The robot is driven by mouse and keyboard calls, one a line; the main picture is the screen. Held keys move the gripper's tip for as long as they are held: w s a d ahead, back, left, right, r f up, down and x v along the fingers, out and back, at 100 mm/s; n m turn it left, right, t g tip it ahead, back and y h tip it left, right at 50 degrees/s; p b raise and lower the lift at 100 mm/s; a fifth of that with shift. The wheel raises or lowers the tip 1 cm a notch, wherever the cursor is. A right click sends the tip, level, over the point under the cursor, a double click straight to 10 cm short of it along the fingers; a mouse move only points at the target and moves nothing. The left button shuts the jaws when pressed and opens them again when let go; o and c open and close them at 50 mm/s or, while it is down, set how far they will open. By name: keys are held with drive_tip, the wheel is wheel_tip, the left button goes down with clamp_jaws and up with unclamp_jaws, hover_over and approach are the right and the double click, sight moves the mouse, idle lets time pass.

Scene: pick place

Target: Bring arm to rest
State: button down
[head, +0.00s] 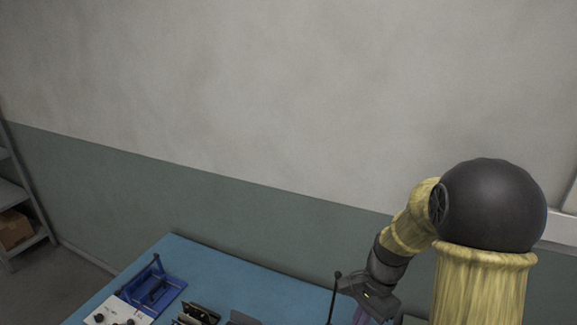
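My arm rises at the right of the head view, with its wrist bent down to the left. My gripper (362,308) is at the lower edge of the picture, at the right end of the blue table (250,283). Its fingers are mostly cut off by the frame edge, so I cannot tell whether they are open or shut. Something purple shows just below the gripper; whether it is held cannot be told.
On the table are a blue tray-like item (166,296), a white panel with dark knobs (112,312) and dark items (197,314) at the front. A thin dark post (334,296) stands beside my gripper. A shelf with a cardboard box (14,229) is far left. A wall stands behind.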

drive_tip(key=s+r+n+t+h, duration=0.2)
drive_tip(key=s+n, duration=0.4)
drive_tip(key=n, duration=0.6)
drive_tip(key=a+r+t, duration=0.1)
drive_tip(key=t, duration=0.1)
drive_tip(key=shift+s+r+t+h, duration=0.2)
drive_tip(key=shift+r+t+h, duration=0.1)
drive_tip(key=shift+r+h, duration=0.1)
drive_tip(key=shift+w+d, duration=0.1)
drive_tip(key=shift+d, duration=0.1)
